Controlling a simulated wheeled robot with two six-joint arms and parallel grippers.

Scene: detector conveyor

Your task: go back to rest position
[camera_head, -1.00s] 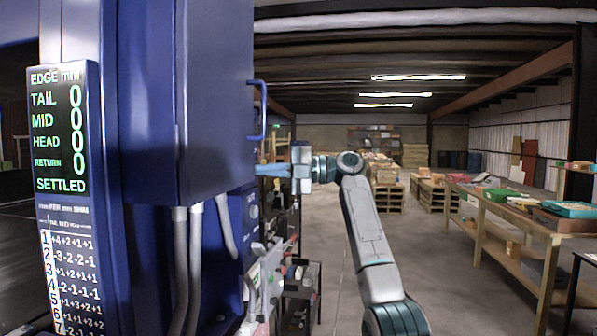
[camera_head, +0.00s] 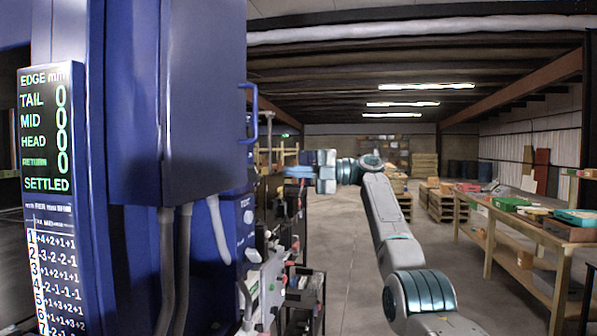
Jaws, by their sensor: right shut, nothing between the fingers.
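My right gripper (camera_head: 299,172) is in the middle of the view, at the end of my grey and teal right arm. Its light-blue fingers point left toward the blue machine cabinet (camera_head: 205,100). They look closed and hold nothing. The gripper appears apart from the cabinet, in front of the dark rack behind it. My left gripper is not in view.
A display panel (camera_head: 46,130) on the machine reads zeros and SETTLED. A blue handle (camera_head: 257,113) sticks out of the cabinet. A dark rack (camera_head: 312,300) stands beside the machine. A wooden table (camera_head: 520,222) with boxes is at right. Open floor (camera_head: 345,250) lies between.

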